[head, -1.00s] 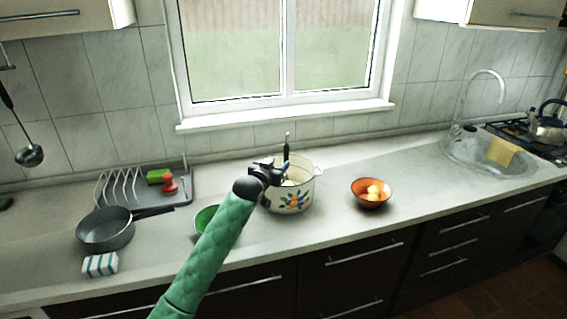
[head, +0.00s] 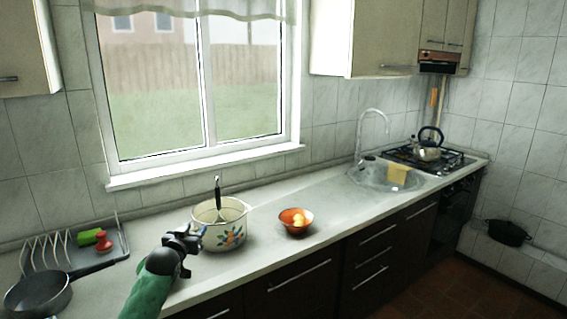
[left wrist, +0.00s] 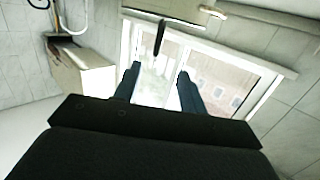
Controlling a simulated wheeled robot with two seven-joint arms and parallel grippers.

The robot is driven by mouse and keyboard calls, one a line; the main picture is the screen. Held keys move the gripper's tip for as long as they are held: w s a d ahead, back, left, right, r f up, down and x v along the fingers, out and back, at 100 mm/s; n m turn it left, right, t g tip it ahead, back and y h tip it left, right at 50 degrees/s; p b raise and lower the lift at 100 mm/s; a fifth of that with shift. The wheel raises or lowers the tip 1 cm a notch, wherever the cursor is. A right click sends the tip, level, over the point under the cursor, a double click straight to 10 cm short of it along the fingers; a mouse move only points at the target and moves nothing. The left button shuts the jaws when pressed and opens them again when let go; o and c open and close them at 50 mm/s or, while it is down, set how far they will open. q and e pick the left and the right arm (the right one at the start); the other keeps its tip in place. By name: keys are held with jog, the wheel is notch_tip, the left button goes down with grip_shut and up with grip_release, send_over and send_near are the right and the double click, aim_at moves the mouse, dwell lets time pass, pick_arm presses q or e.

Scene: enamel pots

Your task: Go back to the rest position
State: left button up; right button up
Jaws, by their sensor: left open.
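My left gripper (head: 190,238) is in the head view, just left of the white enamel pot with painted flowers (head: 232,236), above the counter. It looks empty. In the left wrist view its two dark fingers (left wrist: 158,85) stand apart with the window behind them. A dark ladle or utensil handle (head: 217,190) stands up out of the pot. My right gripper is in neither view.
An orange bowl with yellowish round items (head: 296,228) stands right of the pot. A dark pan (head: 38,294) and a dish rack (head: 70,250) are at left. The sink (head: 372,183) and a kettle on the stove (head: 427,150) are at right. Counter between bowl and sink is clear.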

pick_arm(q)
jog(key=s+d+f+g+y, duration=0.1)
jog(key=s+d+f+g, duration=0.2)
jog(key=s+f, duration=0.8)
jog(key=s+d+f+g, duration=0.3)
jog(key=s+f, duration=0.7)
jog(key=s, duration=0.2)
jog(key=s+d+f+g, duration=0.1)
jog(key=s+f+g, duration=0.2)
jog(key=s, duration=1.2)
jog(key=s+f+g, duration=0.3)
jog(key=s+g, duration=0.1)
jog(key=s, duration=1.2)
jog(key=s+d+f+g, duration=0.1)
jog(key=d+f, duration=0.1)
jog(key=f, duration=1.4)
jog(key=s+d+f+g, duration=0.1)
jog(key=s+d+f, duration=0.1)
jog(key=f, duration=1.5)
jog(key=shift+s+d+f+m, duration=0.2)
jog(key=shift+d+m, duration=0.1)
jog(key=shift+d, duration=0.1)
